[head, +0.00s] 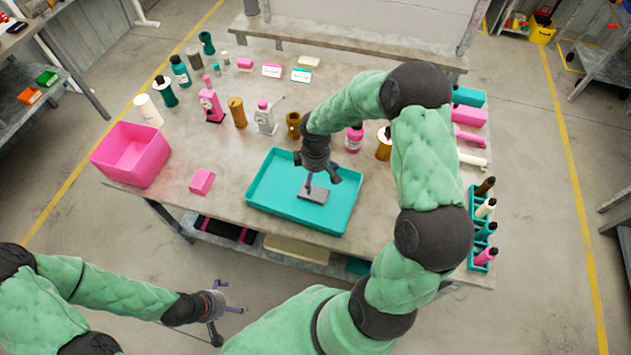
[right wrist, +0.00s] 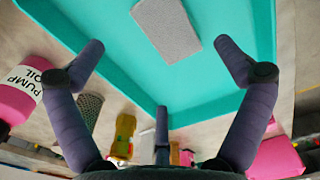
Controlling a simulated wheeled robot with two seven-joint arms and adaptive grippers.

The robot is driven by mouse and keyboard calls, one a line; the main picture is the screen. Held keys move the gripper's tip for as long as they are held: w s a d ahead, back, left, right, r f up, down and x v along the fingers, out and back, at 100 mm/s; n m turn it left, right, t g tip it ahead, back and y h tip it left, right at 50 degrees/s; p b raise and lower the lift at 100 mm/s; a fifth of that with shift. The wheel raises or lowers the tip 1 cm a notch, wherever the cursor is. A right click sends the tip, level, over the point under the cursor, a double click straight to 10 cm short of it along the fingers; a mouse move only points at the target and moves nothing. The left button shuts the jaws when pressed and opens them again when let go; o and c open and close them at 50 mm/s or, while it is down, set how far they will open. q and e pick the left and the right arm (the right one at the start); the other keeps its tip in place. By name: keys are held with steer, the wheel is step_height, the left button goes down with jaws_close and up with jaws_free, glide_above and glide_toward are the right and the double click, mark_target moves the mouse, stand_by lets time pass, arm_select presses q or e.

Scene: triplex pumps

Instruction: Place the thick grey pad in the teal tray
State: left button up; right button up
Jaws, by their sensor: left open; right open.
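The thick grey pad (head: 314,194) lies flat inside the teal tray (head: 268,205), a little right of the tray's middle. In the right wrist view the grey pad (right wrist: 167,28) lies on the floor of the teal tray (right wrist: 110,65), clear of the walls. My right gripper (head: 320,182) is over the tray, just above the pad. In the right wrist view its fingers (right wrist: 160,55) are spread with nothing between them, and the pad is apart from both. My left gripper (head: 222,308) is open and empty, off the front of the table at the lower left.
A pink bin (head: 130,152) and a pink block (head: 202,182) stand left of the tray. Several bottles and pumps stand behind it, including a pink oil bottle (head: 354,138). A teal bottle rack (head: 473,215) is at the right edge.

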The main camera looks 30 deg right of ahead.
steer(key=shift+r+p, duration=0.3)
steer(key=shift+r, duration=2)
